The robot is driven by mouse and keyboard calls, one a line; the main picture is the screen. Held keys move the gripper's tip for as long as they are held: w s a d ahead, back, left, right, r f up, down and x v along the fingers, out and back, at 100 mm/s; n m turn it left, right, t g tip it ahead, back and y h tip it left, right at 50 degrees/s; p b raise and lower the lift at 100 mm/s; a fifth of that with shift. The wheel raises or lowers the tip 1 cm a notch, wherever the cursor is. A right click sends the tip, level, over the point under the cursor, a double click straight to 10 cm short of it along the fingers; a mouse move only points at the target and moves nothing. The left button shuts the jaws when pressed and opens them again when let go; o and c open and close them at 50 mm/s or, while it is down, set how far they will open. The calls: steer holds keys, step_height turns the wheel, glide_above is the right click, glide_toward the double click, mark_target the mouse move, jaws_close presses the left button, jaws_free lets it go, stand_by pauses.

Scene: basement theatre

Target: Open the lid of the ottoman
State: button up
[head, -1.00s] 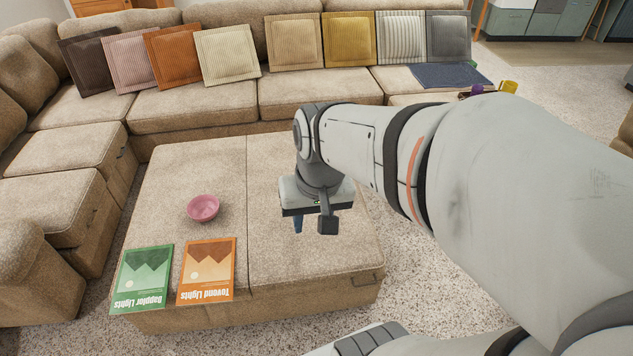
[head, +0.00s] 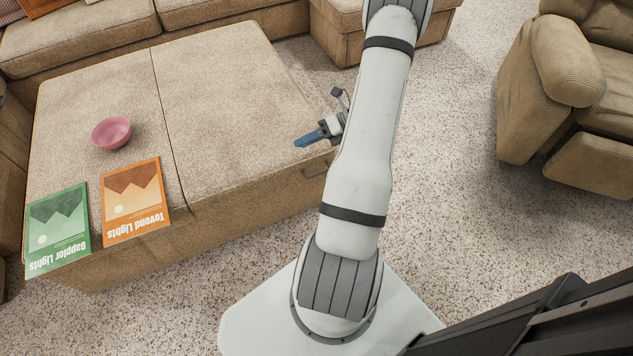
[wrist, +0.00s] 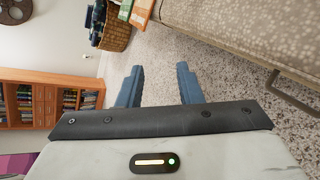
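The ottoman (head: 222,120) is a large beige upholstered block with a seam across its top, and its lid is closed. A dark handle (head: 316,168) sits on its side near the right corner, and it also shows in the wrist view (wrist: 292,98). My gripper (head: 298,142) is beside that right corner, close to the handle but apart from it. In the wrist view its two blue fingers (wrist: 160,92) are spread with nothing between them. The ottoman side runs along the upper right there, to the right of the fingers.
On the ottoman's left half are a pink bowl (head: 111,132), a green book (head: 57,228) and an orange book (head: 134,200). A sofa (head: 90,38) stands behind and a recliner (head: 565,95) at the right. Speckled carpet (head: 445,190) is free between ottoman and recliner.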

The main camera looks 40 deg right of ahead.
mark_target(318, 174)
steer(key=s+d+f+m+t+h+b, duration=0.1)
steer(key=s+d+f+m+t+b, duration=0.15)
steer(key=f+m, duration=0.35)
steer(key=s+d+f+m+t+h+b, duration=0.1)
steer(key=d+f+m+t, duration=0.25)
steer(key=f, duration=0.45)
steer(key=s+d+f+m+t+h+b, duration=0.1)
steer(key=s+d+f+m+t+b, duration=0.2)
steer(key=f, duration=0.4)
steer(key=shift+m+g, duration=0.4)
steer(key=shift+m, duration=0.45)
steer(key=x, duration=0.3)
steer(key=b+x, duration=0.1)
steer(key=x, duration=0.1)
steer(key=d+x, duration=0.1)
steer(key=x, duration=0.2)
steer(key=shift+w+a+f, duration=0.2)
steer(key=shift+w+f, duration=0.15)
steer(key=shift+w, duration=0.25)
steer(key=shift+c, duration=0.4)
jaws_close()
steer(key=shift+a, duration=0.15)
